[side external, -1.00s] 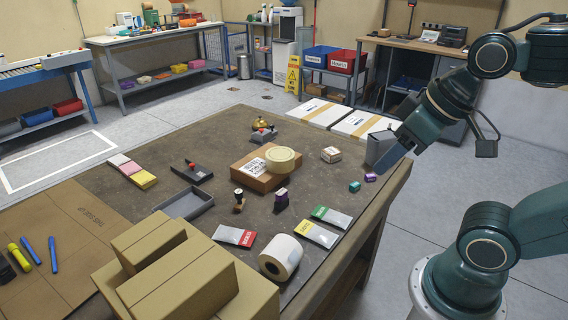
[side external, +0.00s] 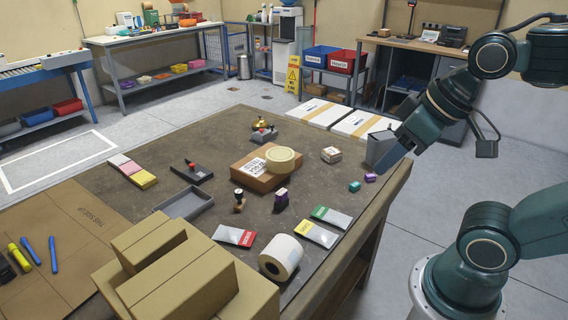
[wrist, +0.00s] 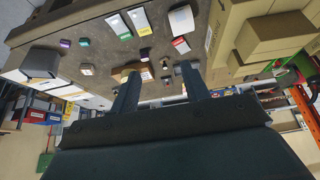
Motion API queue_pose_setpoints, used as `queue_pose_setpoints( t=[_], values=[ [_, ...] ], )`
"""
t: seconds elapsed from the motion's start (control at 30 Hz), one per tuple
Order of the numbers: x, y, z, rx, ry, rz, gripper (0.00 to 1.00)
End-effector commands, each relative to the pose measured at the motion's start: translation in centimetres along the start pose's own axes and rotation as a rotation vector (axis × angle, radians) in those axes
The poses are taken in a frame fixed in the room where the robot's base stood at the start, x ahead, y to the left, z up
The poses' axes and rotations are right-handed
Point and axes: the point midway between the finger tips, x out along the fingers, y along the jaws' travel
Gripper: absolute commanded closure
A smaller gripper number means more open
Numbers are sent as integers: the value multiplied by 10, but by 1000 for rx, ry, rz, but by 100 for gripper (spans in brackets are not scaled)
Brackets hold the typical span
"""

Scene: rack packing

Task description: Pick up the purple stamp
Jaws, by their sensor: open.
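The purple stamp (side external: 281,199), a dark upright block with a purple top, stands on the brown table near its middle, right of a wooden-handled stamp (side external: 239,201). My gripper (side external: 392,161) is above the table's right edge, well apart from the stamp. In the wrist view both fingers are spread with nothing held (wrist: 160,70).
A brown carton (side external: 262,181) with a tape roll on it stands behind the stamp. A small teal block (side external: 354,186) and purple block (side external: 370,177) lie near my gripper. Cartons (side external: 190,280), a white roll (side external: 281,257) and several packets are in front.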

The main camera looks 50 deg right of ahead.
Motion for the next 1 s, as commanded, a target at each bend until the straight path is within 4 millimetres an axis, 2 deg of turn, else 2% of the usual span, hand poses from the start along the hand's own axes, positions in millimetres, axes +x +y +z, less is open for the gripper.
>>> queue_pose_setpoints(
  t=[0.37, 0.53, 0.77, 1.0],
  values=[
    [0, 0, -2, 7, -2, 1, 51],
    [2, 2, -12, 55, -19, 4, 51],
    [12, 6, -45, 204, -68, 19, 51],
    [33, 15, -86, 406, -128, 47, 51]
  ],
)
